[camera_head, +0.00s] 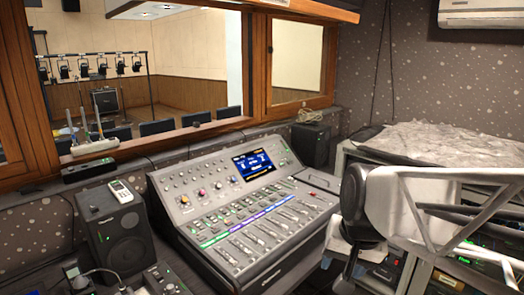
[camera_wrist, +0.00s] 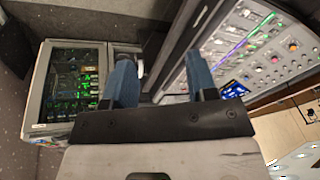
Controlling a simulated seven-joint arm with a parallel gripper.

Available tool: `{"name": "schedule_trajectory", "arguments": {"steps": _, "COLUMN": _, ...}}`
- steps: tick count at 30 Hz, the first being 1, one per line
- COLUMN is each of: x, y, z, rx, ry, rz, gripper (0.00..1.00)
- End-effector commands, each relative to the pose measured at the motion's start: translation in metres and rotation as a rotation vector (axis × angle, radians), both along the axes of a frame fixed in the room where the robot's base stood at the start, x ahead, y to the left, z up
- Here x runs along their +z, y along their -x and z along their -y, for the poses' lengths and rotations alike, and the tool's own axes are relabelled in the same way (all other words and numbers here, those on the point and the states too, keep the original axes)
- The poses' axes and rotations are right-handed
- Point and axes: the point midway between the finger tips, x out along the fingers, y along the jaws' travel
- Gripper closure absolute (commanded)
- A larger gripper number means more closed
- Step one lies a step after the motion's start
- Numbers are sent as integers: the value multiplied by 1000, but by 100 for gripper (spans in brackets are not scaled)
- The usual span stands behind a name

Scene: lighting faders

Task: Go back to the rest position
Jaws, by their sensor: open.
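My gripper (camera_wrist: 160,80) shows in the wrist view as two blue fingers standing apart, with nothing between them. In the head view my white and black arm comes in from the right, and its end hangs beside the right edge of the lighting console (camera_head: 285,178). The fingertips cannot be made out there. The grey console has rows of faders, coloured strips, knobs and a lit blue screen (camera_head: 252,165). In the wrist view the console (camera_wrist: 235,60) lies to the right of the fingers, tilted in the picture.
A black speaker (camera_head: 118,235) with a white remote (camera_head: 124,190) on top stands left of the console. Another speaker (camera_head: 311,144) is behind it. A rack with green lights (camera_wrist: 75,88) is left of the fingers in the wrist view. A wood-framed window is behind the console.

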Motion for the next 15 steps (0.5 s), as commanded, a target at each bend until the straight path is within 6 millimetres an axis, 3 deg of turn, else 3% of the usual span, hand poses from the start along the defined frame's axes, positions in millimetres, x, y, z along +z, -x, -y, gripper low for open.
{"name": "schedule_trajectory", "arguments": {"steps": 1, "x": -3, "y": 15, "z": 6, "rx": 32, "ry": 26, "rz": 0, "gripper": 48}}
{"name": "schedule_trajectory", "arguments": {"steps": 6, "x": -15, "y": 54, "z": 21, "rx": 145, "ry": 110, "rz": -9, "gripper": 48}}
{"name": "schedule_trajectory", "arguments": {"steps": 15, "x": -27, "y": 84, "z": 33, "rx": 236, "ry": 177, "rz": -24, "gripper": 48}}
